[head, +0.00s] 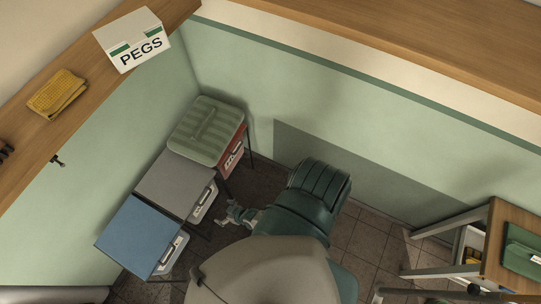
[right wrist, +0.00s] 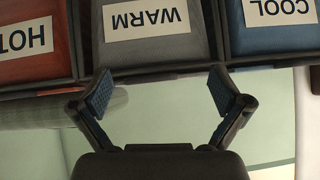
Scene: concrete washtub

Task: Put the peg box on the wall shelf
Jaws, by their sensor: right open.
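The peg box (head: 133,40), white with green patches and the word PEGS, stands on the wooden wall shelf (head: 88,66) at the upper left, near its far end. No gripper touches it. My right gripper (head: 232,214) is well below and to the right of the box, close to the fronts of the bins. In the right wrist view my right gripper (right wrist: 165,88) has its two fingers spread, with nothing between them. My left gripper is not in view.
A yellow cloth (head: 57,94) lies on the same shelf. Below stand a red bin (head: 234,155) under a green ribbed pad (head: 205,130), a grey bin (head: 172,185) and a blue bin (head: 140,235). Another wooden board (head: 440,40) runs along the upper right.

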